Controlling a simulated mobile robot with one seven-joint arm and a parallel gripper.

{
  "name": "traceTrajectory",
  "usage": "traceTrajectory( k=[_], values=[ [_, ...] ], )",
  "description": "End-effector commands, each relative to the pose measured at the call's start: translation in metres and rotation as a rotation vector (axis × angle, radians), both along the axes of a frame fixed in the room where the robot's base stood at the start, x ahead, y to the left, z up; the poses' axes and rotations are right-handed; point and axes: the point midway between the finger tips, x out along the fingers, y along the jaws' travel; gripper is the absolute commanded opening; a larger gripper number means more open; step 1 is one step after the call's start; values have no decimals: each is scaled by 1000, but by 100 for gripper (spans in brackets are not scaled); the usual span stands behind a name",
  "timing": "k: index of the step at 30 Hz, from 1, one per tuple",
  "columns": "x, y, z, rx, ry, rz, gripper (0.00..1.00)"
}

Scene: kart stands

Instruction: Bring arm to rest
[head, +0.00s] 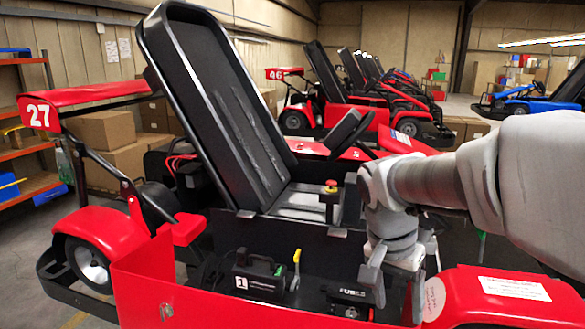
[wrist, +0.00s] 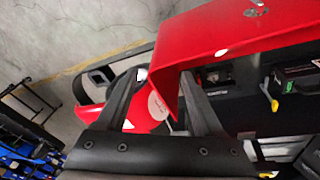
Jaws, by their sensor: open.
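My arm reaches in from the right in the head view and bends down over the front side of the red kart (head: 190,290) numbered 27. My gripper (head: 397,298) points downward near the kart's side bay, between the red side panel and the right red fender. In the wrist view my gripper (wrist: 163,75) has its two fingers spread apart with nothing held between them. The edge of the red panel (wrist: 235,35) shows beyond the fingers; whether they touch it I cannot tell.
A black box labelled 1 (head: 258,280) with a yellow lever (head: 296,264) and a fuse box (head: 350,294) sit in the bay. The tall black seat (head: 215,100) rises at left. More karts (head: 340,105) stand behind. Shelves (head: 30,150) and cartons (head: 110,145) are at left.

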Motion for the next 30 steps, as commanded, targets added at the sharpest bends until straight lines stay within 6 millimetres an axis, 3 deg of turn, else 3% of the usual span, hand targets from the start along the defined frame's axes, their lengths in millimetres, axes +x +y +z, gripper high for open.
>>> traceTrajectory(
  k=[9, 21, 22, 24, 30],
  values=[
    [-64, 16, 25, 91, -168, 391, 69],
    [-118, 34, 26, 10, -359, 777, 69],
    [-117, 34, 9, 16, -351, 775, 69],
    [-116, 34, -8, 18, -347, 773, 69],
    [-115, 34, -46, 18, -347, 771, 69]
  ],
)
